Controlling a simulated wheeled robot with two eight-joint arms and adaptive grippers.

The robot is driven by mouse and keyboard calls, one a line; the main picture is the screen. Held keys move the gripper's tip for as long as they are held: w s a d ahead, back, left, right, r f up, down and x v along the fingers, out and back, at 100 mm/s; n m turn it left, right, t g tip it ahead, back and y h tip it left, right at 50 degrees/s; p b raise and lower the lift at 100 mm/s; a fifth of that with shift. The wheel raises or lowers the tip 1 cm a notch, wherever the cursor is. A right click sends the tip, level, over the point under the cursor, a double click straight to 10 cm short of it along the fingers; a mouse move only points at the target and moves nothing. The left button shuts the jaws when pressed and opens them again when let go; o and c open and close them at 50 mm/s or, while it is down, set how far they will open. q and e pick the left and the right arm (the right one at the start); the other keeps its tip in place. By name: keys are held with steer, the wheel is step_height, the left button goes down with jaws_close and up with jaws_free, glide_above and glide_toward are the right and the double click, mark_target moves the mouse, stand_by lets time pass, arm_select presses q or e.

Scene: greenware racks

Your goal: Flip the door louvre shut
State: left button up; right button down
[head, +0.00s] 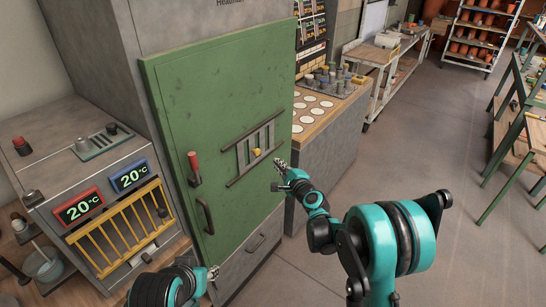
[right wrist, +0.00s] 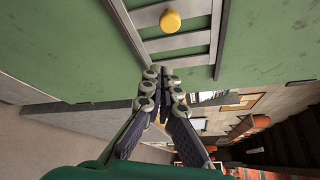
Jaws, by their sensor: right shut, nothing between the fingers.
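The green door (head: 190,95) of a grey cabinet has a metal louvre (head: 243,157) with several slats and a yellow knob (head: 256,152). In the right wrist view the louvre (right wrist: 185,42) is close ahead, and its yellow knob (right wrist: 169,21) lies beyond the fingertips. I cannot tell how far the slats are turned. My right gripper (head: 280,165) is shut and empty, just right of the louvre and apart from the knob; its fingers (right wrist: 162,74) meet in the wrist view. My left gripper (head: 213,272) is low in front of the door, its fingers too small to read.
The door also bears a red-handled lever (head: 194,169) and a dark pull handle (head: 205,215). At left stands a control box with 20°C displays (head: 78,207) and a yellow rack (head: 120,230). A counter with white discs (head: 313,108) stands right of the cabinet.

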steer(key=shift+s+d, duration=0.95)
steer(key=shift+s, duration=0.25)
